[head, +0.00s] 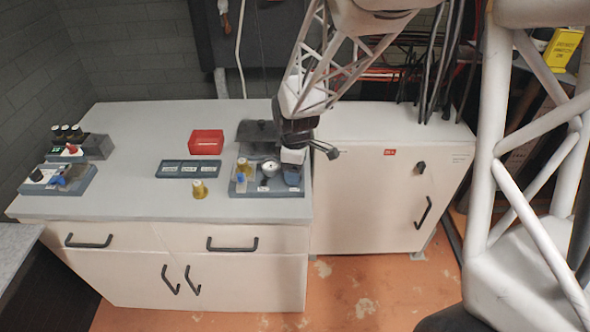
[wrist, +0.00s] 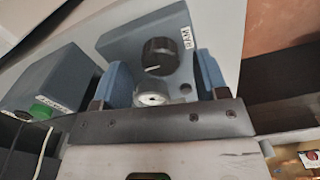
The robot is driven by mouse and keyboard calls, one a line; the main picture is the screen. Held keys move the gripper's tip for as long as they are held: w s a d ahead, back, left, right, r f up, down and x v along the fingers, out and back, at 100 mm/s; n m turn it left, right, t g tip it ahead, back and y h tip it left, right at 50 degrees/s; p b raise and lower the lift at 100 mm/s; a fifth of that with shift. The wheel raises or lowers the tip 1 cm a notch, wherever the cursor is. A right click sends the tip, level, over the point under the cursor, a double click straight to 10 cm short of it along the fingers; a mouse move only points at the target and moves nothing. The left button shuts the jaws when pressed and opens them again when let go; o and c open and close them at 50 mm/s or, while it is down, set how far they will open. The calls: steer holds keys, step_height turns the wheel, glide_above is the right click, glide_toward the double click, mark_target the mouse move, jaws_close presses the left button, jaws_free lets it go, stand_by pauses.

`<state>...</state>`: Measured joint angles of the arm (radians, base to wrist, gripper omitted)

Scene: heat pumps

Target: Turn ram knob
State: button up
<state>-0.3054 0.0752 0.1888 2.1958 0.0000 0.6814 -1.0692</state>
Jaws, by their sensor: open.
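The ram knob (wrist: 160,56) is round and black with a white pointer line. It sits on a blue-grey housing (wrist: 128,40) beside a white label reading RAM (wrist: 184,37). My gripper (wrist: 161,65) is open, with one blue finger on each side of the knob in the wrist view. I cannot tell whether the fingers touch it. A pale round part (wrist: 152,92) lies below the knob, between the fingers.
A second blue-grey box (wrist: 45,80) with a green part is left in the wrist view. In the head view, a red box (head: 206,142), a labelled strip (head: 187,169) and a yellow knob (head: 199,189) stand left of the board. More control units (head: 95,146) are far left.

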steer(key=shift+f, duration=0.85)
steer(key=c, duration=0.9)
